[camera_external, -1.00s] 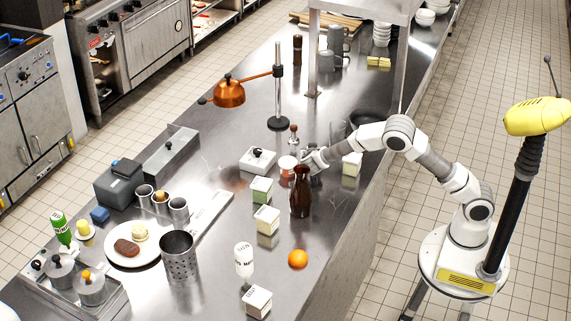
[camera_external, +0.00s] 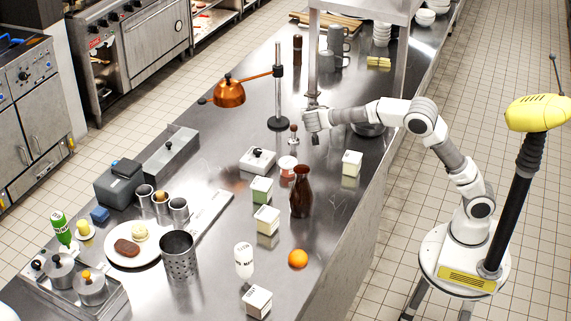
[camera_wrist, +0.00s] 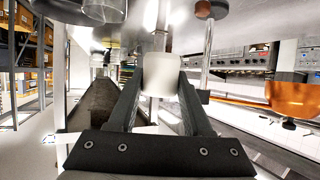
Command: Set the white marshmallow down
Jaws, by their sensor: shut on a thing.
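My gripper (camera_external: 314,122) is over the steel counter (camera_external: 330,235), close to the foot of the shelf post and right of the heat lamp stand. In the wrist view the two dark fingers are closed on the white marshmallow (camera_wrist: 160,74), a pale short cylinder held at their tips. It sits between the fingertips in the wrist view, and the wrist picture appears upside down. In the outside view I cannot make the marshmallow out. I cannot tell whether it touches the counter.
The heat lamp (camera_external: 229,92) with its stand (camera_external: 278,90) is left of my gripper. A brown carafe (camera_external: 301,192), a small red-and-white jar (camera_external: 287,166) and a white box (camera_external: 351,163) stand nearer the front. Grey mugs (camera_external: 334,60) are behind.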

